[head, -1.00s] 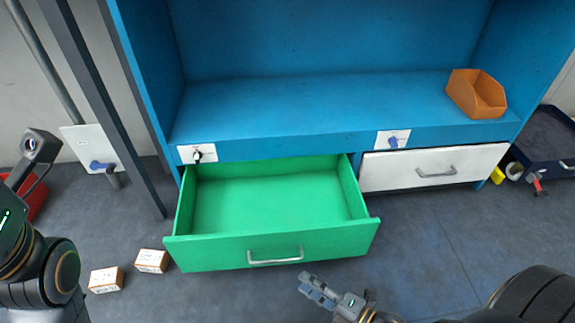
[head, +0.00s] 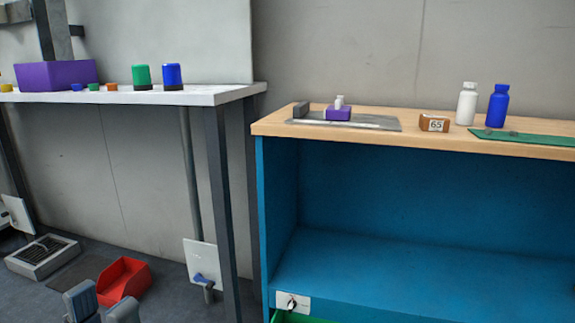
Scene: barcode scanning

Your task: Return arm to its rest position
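My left gripper (head: 102,303) shows at the bottom left of the head view. Its two grey fingers point up and stand apart, with nothing seen between them; the rest of that arm is below the picture. My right arm and gripper are out of view. A sliver of the green drawer (head: 291,318) shows at the bottom edge, under the blue cabinet (head: 400,245).
A red bin (head: 124,279) and a grey grated box (head: 42,256) are on the floor near the gripper. A white table (head: 205,95) stands at left. The cabinet's wooden top (head: 420,139) carries a small box (head: 434,123), a white bottle (head: 467,104) and a blue bottle (head: 498,106).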

